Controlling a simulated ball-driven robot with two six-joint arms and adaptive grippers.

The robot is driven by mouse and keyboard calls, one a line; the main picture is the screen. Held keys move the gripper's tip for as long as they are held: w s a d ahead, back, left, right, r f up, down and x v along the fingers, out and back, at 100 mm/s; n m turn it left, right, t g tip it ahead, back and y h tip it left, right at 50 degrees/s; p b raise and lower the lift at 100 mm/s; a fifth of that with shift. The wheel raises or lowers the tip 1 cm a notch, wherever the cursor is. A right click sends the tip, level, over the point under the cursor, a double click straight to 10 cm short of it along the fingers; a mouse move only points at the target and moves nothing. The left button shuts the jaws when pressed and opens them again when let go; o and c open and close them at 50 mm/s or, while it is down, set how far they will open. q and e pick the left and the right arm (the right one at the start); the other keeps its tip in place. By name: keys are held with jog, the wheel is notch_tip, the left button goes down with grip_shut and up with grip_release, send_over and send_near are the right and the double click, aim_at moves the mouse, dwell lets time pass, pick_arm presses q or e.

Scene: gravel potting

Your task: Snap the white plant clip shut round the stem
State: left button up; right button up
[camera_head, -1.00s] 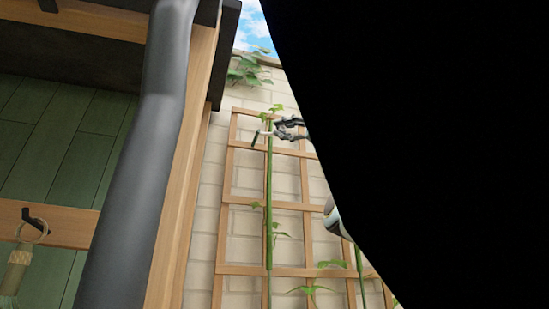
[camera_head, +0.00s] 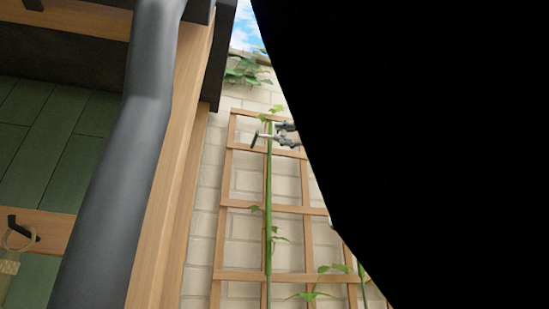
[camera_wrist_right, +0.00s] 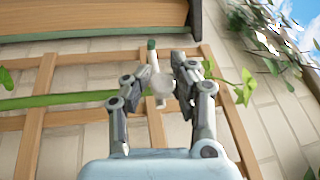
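The white plant clip (camera_wrist_right: 160,84) shows in the right wrist view between the fingers of my right gripper (camera_wrist_right: 160,78). A white bar with a dark green tip rises above it. The fingers are apart, one on each side of the clip; I cannot tell whether they touch it. In the head view the small pale clip (camera_head: 263,135) is high at the tall green stem (camera_head: 268,200), and my right gripper (camera_head: 277,133) reaches it from the right. The stem (camera_wrist_right: 65,98) comes in from the left in the wrist view, partly hidden by a finger. My left gripper is not in view.
A wooden trellis (camera_head: 225,180) stands behind the stem against a pale brick wall (camera_head: 200,200). Leaves (camera_head: 245,70) hang at the wall top. A dark grey pipe (camera_head: 110,190) and timber post fill the left. A black shape hides the right side.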

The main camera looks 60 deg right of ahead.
jog(key=o, duration=0.4)
jog(key=shift+s+d, duration=0.25)
jog(key=shift+w+a, duration=0.15)
jog(key=shift+a, duration=0.05)
jog(key=v, duration=1.2)
jog(key=shift+d+f, duration=0.1)
